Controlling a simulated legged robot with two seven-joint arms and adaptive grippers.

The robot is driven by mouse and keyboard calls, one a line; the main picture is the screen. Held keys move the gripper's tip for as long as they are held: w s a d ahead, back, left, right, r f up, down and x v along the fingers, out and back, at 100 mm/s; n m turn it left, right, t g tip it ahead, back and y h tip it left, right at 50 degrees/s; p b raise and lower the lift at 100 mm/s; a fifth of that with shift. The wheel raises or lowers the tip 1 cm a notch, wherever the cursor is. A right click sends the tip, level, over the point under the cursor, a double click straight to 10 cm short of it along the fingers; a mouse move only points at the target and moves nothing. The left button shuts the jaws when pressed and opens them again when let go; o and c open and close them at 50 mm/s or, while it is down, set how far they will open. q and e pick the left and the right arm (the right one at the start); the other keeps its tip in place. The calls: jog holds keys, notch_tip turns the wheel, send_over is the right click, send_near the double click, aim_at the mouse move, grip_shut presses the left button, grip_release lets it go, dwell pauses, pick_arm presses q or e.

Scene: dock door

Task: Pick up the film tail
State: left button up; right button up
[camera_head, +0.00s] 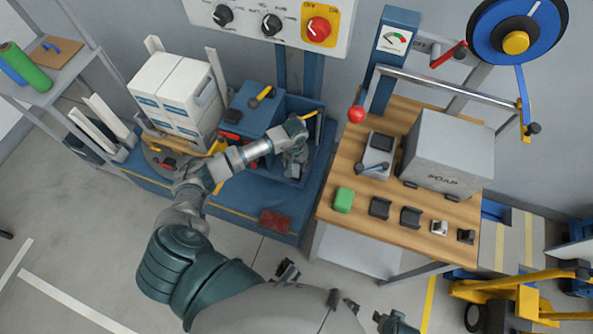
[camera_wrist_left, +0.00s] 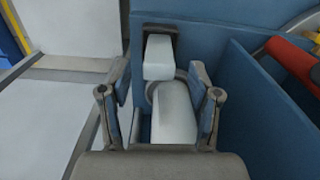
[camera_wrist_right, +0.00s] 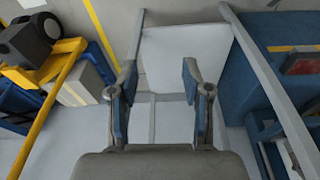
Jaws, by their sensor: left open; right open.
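My left gripper (camera_head: 295,165) reaches down into the open blue bin (camera_head: 318,105) beside the wrapping machine. In the left wrist view my left gripper (camera_wrist_left: 160,97) is open. A pale, smooth strip (camera_wrist_left: 172,112) lies between and beyond its fingers, apart from them as far as I can see. It looks like the film tail, but I cannot be sure. A pale block in a dark holder (camera_wrist_left: 158,58) is just above it, against the blue wall.
A workbench (camera_head: 335,190) with a grey box (camera_head: 447,150), a green block (camera_head: 343,200) and small dark parts stands on the right. White cartons (camera_head: 165,85) are stacked at left. A yellow pallet truck (camera_head: 525,300) is lower right.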

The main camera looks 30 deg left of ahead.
aim_at(295, 170)
pick_arm(q)
notch_tip(295, 170, down, 5)
jog(key=shift+r+b, duration=0.1)
jog(key=shift+b, duration=0.3)
jog(key=shift+w+f, duration=0.1)
jog(key=shift+f, duration=0.2)
jog(key=c, duration=1)
pick_arm(e)
jog(key=v, duration=0.2)
jog(key=shift+s+r, duration=0.1)
jog(key=shift+r, duration=0.2)
